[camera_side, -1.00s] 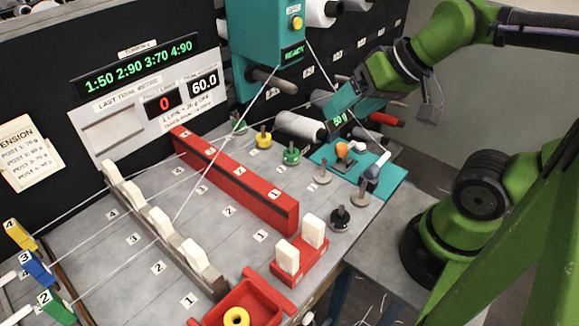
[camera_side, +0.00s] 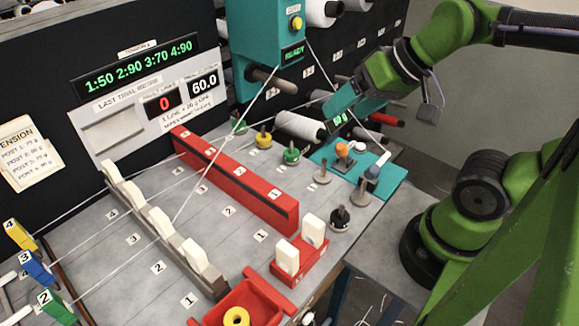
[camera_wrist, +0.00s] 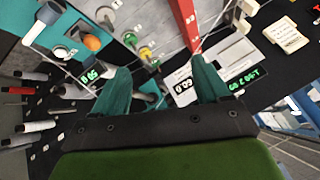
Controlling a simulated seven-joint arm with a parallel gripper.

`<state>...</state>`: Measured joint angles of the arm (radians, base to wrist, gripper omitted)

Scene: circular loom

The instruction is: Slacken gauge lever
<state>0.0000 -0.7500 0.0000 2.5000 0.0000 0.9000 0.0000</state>
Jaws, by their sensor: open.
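My gripper (camera_side: 342,103) is open and empty, held above the far end of the bench in the side view. Its two teal fingers stand wide apart in the wrist view (camera_wrist: 161,64). Beneath it is a teal plate (camera_side: 395,180) with an orange knob (camera_side: 342,149) on it, and a lever with a white handle (camera_side: 381,162) to its right.
A long red bar (camera_side: 235,180) crosses the bench. A strand (camera_side: 240,115) runs from the teal READY box (camera_side: 290,40) down to a row of white pegs (camera_side: 160,222). Capped posts, yellow (camera_side: 264,138) and green (camera_side: 291,154), stand left of the plate. A white spool (camera_side: 299,127) is near the gripper.

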